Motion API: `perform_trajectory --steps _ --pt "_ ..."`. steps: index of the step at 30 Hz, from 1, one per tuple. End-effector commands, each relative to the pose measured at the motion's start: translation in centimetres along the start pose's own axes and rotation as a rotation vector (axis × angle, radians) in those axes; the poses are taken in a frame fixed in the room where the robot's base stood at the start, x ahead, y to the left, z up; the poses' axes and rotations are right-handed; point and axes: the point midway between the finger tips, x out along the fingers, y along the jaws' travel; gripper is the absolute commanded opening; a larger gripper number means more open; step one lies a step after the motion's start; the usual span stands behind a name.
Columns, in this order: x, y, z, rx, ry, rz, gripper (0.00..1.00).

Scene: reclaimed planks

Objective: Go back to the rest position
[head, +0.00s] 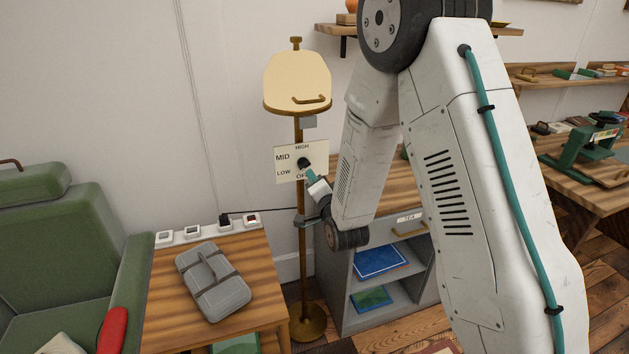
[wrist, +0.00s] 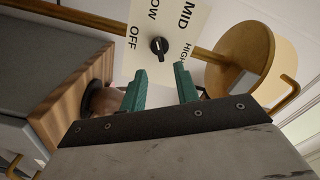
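My gripper (wrist: 160,70) is open, with its two green fingers apart and nothing between them. In the wrist view the fingertips stand just short of a black knob (wrist: 158,46) on a cream dial plate (wrist: 196,18) marked OFF, LOW, MID and HIGH. In the head view my gripper (head: 311,174) is at the dial plate (head: 285,155), partly covering the OFF label, with its tips close to the knob (head: 303,162). I cannot tell which mark the knob points to. The plate sits on a brass lamp stand (head: 299,265) with a cream shade (head: 298,80).
A wooden side table (head: 255,259) holds a grey case (head: 213,281) and a power strip (head: 193,232). A green armchair (head: 60,240) stands at the left. A grey shelf unit (head: 342,300) is close under my arm. A workbench (head: 575,178) stands at the right.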

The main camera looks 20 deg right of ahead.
Motion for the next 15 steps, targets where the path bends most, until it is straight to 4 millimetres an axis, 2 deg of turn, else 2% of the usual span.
perform_trajectory --steps 6,8,11,15 --pt "0.0 0.0 0.0 -0.012 0.000 0.001 0.31" --pt "0.0 0.6 0.4 -0.040 -0.019 0.030 0.31" --pt "-0.3 2.9 1.8 -0.110 -0.094 0.137 0.31" --pt "-2.6 7.3 4.5 -0.251 -0.296 0.365 0.31"
